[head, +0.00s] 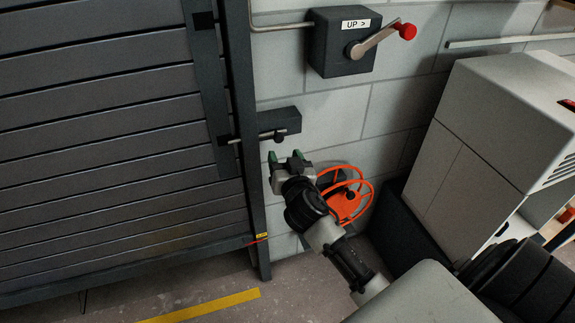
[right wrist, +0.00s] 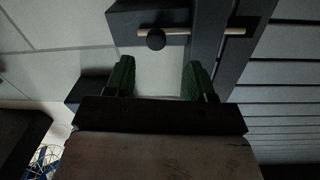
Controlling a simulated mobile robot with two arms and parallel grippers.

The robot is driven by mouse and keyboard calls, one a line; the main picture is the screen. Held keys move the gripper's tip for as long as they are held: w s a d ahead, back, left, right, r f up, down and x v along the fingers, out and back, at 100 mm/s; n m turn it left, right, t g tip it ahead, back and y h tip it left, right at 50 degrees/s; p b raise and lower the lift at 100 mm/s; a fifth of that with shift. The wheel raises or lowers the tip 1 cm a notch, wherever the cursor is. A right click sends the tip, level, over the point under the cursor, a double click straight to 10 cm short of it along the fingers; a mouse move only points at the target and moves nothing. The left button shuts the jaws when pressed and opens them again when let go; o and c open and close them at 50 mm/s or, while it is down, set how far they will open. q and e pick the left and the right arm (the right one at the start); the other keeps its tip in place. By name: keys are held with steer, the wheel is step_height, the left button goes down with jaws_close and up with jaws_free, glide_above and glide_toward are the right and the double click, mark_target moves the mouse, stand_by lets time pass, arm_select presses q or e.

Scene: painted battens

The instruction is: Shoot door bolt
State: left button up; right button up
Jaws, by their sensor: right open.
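The door bolt (head: 258,137) is a pale rod with a dark round knob, mounted at a dark box (head: 265,121) on the wall beside the slatted door (head: 110,140). The rod reaches left across the door post towards the door's edge strip; I cannot tell whether its tip sits in a keeper. My right gripper (head: 289,157) is open and empty, just below the knob and apart from it. In the right wrist view, the knob (right wrist: 156,39) shows beyond and between the green fingertips (right wrist: 160,76), with the rod (right wrist: 195,31) running right. My left gripper is out of view.
A dark box marked "UP >" with a red-knobbed lever (head: 380,38) is on the wall above. A white cabinet (head: 480,130) stands at the right. A yellow line (head: 205,307) marks the floor.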

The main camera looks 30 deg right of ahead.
steer(key=shift+v, duration=1.45)
steer(key=shift+f, duration=0.1)
step_height(320, 180, down, 16)
steer(key=s+a+n+g+y+p, duration=0.2)
steer(key=n+g+p, duration=0.1)
steer(key=g, duration=0.1)
steer(key=s+a+f+n+g+y+p, duration=0.1)
steer(key=s+f+g, duration=0.1)
steer(key=s+f, duration=0.5)
steer(key=s+a+f+n+g+y+p, duration=0.1)
steer(key=s+f+g+p, duration=0.2)
steer(key=f, duration=0.6)
steer(key=s+a+f+n+g+p, duration=0.1)
steer(key=s+f+g, duration=0.2)
steer(key=s, duration=1.3)
steer(key=s+a+f+n+g+y+p, duration=0.1)
steer(key=s+f+g, duration=0.3)
steer(key=s+f, duration=0.5)
steer(key=s, duration=0.7)
steer(key=shift+a+n, duration=0.3)
steer(key=shift+w, duration=0.1)
